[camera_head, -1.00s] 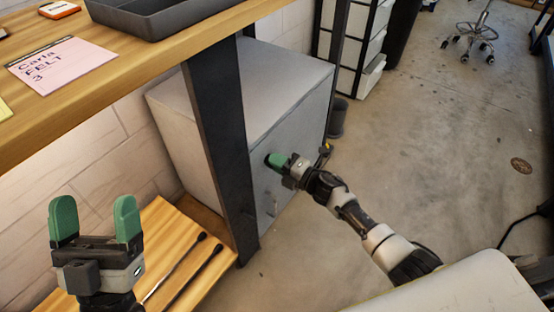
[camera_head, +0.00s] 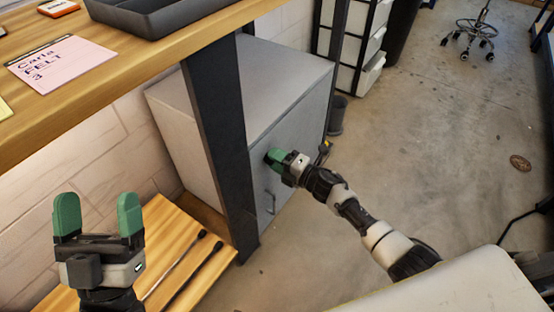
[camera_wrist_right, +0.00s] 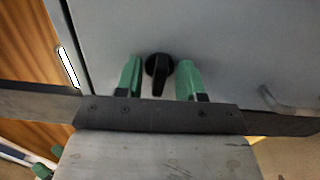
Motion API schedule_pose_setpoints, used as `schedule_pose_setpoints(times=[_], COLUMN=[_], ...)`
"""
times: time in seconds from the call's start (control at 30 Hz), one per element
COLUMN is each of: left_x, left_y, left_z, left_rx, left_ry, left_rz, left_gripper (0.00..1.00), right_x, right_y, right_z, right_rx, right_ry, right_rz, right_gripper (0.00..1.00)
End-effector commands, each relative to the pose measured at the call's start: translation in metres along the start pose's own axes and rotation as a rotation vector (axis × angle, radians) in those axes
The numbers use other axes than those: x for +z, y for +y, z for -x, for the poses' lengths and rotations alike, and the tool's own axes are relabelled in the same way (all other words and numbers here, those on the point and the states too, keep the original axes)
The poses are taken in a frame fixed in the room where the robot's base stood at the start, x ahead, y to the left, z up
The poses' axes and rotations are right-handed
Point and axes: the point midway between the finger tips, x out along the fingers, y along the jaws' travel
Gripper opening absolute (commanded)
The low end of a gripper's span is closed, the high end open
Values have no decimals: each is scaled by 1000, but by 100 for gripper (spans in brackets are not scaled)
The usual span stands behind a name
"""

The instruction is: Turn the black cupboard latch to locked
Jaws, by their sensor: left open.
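The grey cupboard (camera_head: 290,145) stands on the floor behind the dark bench post. Its black latch (camera_wrist_right: 158,72) is a round knob with a pointer, which points down in the right wrist view. The latch cannot be made out in the head view. My right gripper (camera_head: 276,157) is at the cupboard's front face. In the right wrist view its green fingers stand on either side of the latch, with narrow gaps showing, so it is open around the latch. My left gripper (camera_head: 98,215) is open and empty, over the lower wooden shelf.
The dark bench post (camera_head: 222,140) stands close to the left of the cupboard front. A metal handle (camera_head: 271,202) sticks out from the cupboard face; it also shows in the right wrist view (camera_wrist_right: 280,100). Two black-tipped sticks (camera_head: 190,270) lie on the lower shelf (camera_head: 160,225).

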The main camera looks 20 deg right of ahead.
Motion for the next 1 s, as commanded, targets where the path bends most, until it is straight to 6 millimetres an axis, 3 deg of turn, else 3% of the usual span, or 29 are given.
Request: schedule_pose_setpoints(times=[0.27,0.7,1.0], left_x=[12,58,67], left_y=[-2,-11,-12], left_z=[-1,15,22], left_rx=[-4,-23,-28], left_ry=[-104,-516,-600], left_rz=[-4,-21,-23], left_gripper=[78,78,78], right_x=[0,0,0], right_y=[0,0,0], right_z=[17,92,109], right_rx=[-2,-3,0], right_ry=[0,0,0], right_rz=[-1,0,0], right_gripper=[38,38,38])
